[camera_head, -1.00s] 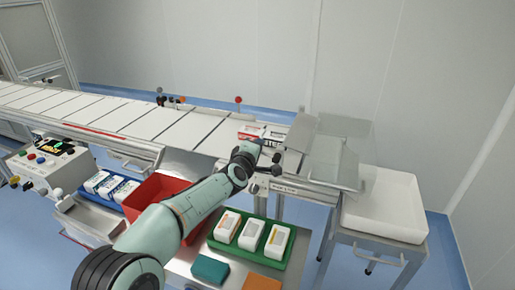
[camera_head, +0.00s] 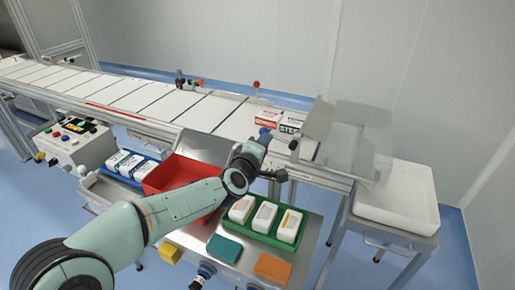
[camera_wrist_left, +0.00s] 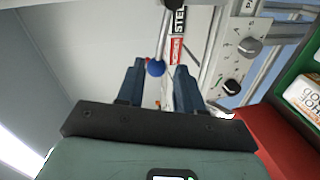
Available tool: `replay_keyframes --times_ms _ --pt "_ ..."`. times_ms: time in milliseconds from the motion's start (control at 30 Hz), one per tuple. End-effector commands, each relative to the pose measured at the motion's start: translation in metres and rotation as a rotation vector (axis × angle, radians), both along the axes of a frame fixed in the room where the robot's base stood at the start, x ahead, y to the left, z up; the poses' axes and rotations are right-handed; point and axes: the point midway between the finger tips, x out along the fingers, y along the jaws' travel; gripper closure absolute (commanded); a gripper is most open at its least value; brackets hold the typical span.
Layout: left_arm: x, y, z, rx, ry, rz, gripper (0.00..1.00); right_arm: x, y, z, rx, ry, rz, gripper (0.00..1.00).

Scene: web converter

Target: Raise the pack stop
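I cannot make out for certain which part is the pack stop. My right gripper is not in view.
A clear cover (camera_head: 357,140) stands over the conveyor's right end, above a white bin (camera_head: 398,200). Below the arm are a red bin (camera_head: 165,178) and a green tray (camera_head: 262,236) of packs. Dark knobs (camera_wrist_left: 250,47) sit on the conveyor's side. A control box (camera_head: 75,143) is at left.

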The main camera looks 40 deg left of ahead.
Motion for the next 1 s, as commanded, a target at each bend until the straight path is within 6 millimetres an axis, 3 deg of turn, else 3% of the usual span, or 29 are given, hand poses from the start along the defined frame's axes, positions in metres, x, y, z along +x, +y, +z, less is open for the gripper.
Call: replay_keyframes --times_ms 100,300,867,1000 --pt "-0.020 -0.005 0.006 -0.002 -0.002 0.001 0.64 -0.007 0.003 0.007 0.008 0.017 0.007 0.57" --pt "-0.035 -0.010 0.007 0.000 -0.001 0.001 0.64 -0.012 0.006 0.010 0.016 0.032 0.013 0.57" --pt "-0.036 -0.010 0.007 0.000 0.000 0.001 0.64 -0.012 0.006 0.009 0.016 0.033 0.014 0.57" --pt "-0.038 -0.010 0.021 0.000 -0.005 0.002 0.64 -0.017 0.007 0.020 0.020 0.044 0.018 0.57"
